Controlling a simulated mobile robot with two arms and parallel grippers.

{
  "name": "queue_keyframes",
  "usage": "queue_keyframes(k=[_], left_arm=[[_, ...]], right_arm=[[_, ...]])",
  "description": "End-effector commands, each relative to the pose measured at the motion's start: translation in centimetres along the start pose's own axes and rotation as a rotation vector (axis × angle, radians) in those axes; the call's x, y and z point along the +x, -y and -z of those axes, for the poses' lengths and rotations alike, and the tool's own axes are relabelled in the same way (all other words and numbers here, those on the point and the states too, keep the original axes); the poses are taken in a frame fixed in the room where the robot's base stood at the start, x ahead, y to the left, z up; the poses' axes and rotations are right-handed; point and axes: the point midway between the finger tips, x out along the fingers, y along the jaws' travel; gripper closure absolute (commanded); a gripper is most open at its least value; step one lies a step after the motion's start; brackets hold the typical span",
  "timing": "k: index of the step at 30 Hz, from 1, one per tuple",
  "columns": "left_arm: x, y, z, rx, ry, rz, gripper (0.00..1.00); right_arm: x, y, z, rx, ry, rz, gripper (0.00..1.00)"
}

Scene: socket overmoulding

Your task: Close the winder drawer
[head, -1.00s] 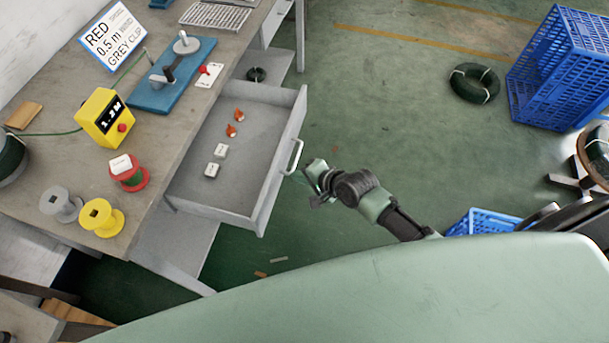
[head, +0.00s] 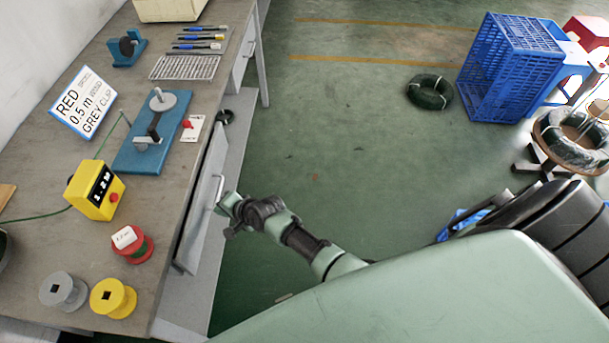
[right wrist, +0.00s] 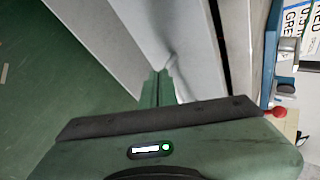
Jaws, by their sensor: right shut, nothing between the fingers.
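The grey winder drawer (head: 200,212) is under the edge of the workbench, below the blue winder (head: 152,130). Its front panel is close to the bench edge and its inside is hidden; I cannot tell whether a small gap remains. The drawer has a pale bar handle (head: 221,190). My right gripper (head: 227,206) is shut and empty, right at the handle side of the drawer front. In the right wrist view, the shut fingers (right wrist: 158,88) point at the grey drawer front (right wrist: 180,35); contact is hard to tell. My left gripper is out of view.
The bench top (head: 60,190) holds a yellow counter (head: 95,190), a red spool (head: 133,246), a grey spool (head: 63,291), a yellow spool (head: 113,298) and a sign (head: 85,100). A cable coil (head: 430,92) and blue crate (head: 508,70) stand beyond open green floor.

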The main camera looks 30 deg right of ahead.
Motion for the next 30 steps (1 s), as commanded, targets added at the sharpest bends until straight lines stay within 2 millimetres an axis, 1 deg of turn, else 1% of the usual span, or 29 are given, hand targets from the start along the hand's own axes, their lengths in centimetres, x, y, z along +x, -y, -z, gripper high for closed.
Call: queue_keyframes(k=[1, 3, 6, 18, 30], left_arm=[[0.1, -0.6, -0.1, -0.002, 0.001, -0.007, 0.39], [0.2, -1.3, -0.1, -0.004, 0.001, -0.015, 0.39], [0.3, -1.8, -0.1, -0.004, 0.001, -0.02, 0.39], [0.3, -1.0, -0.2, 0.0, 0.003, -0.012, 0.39], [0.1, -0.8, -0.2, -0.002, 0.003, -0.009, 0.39]], right_arm=[[0.5, 0.4, -0.2, 0.0, -0.001, 0.001, 1.0], [0.9, 0.8, -0.6, 0.0, 0.0, 0.001, 1.0], [1.3, 1.1, -0.8, 0.0, -0.001, 0.0, 1.0], [1.6, 1.5, -1.1, -0.001, 0.0, 0.002, 1.0], [1.5, 1.5, -1.2, -0.001, 0.002, 0.003, 1.0]])
